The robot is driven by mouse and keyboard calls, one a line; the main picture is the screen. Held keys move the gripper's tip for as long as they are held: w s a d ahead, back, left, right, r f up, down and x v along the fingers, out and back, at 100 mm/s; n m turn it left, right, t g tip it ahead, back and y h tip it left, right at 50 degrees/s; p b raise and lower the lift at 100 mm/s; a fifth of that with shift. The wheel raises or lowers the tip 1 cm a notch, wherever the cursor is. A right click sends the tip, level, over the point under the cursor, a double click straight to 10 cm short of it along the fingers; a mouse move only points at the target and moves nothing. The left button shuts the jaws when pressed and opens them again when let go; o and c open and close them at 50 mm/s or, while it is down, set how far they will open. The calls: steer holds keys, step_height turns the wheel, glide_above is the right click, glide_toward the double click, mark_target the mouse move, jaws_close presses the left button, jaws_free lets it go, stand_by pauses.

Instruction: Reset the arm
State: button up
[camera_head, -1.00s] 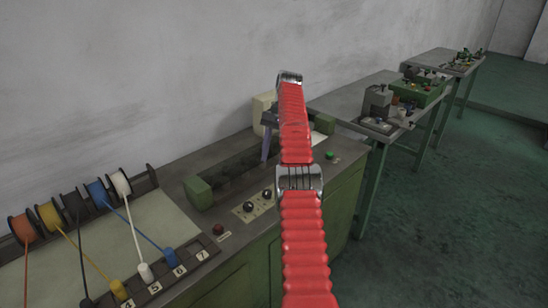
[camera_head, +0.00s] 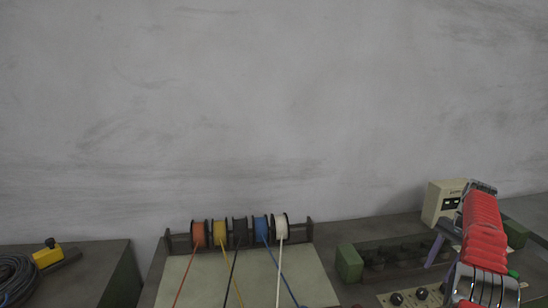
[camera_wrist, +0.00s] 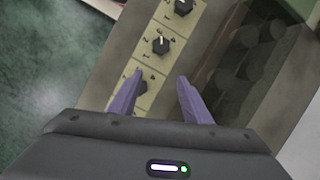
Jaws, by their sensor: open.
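My red arm (camera_head: 484,235) stands at the right of the head view, raised over the bench with the dials. My gripper shows in the wrist view (camera_wrist: 160,78), with two purple fingers spread apart and nothing between them. It is above the pale dial panel (camera_wrist: 141,102), and one finger partly hides a black knob there. In the head view only a purple part of the gripper (camera_head: 433,250) shows, beside the arm; its fingertips cannot be made out.
Several coloured wire spools (camera_head: 240,231) stand on a rack at the back of the bench. A green block (camera_head: 349,263) and a cream box (camera_head: 440,203) are near the arm. A yellow switch box (camera_head: 47,257) and coiled cable (camera_head: 15,275) lie on the left table. The grey wall is close behind.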

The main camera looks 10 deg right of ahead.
steer(key=shift+s+f, duration=0.1)
steer(key=shift+f, duration=0.3)
steer(key=shift+a+f+n, duration=0.15)
steer(key=shift+a+n, duration=0.15)
steer(key=shift+a, duration=0.35)
steer(key=s+a+r+n+t+h, duration=0.1)
steer(key=s+a+r+n+h, duration=0.2)
steer(key=a, duration=0.7)
steer(key=s+a+r+n, duration=0.3)
steer(key=a+r, duration=0.3)
steer(key=a, duration=0.4)
steer(key=s+a+r+n+t, duration=0.2)
steer(key=s+a+r+n, duration=0.1)
steer(key=s+a, duration=0.7)
steer(key=s+a+r+n+t, duration=0.3)
steer(key=s+a, duration=0.8)
steer(key=a, duration=0.3)
steer(key=shift+n+h, duration=0.3)
steer(key=shift+n, duration=0.1)
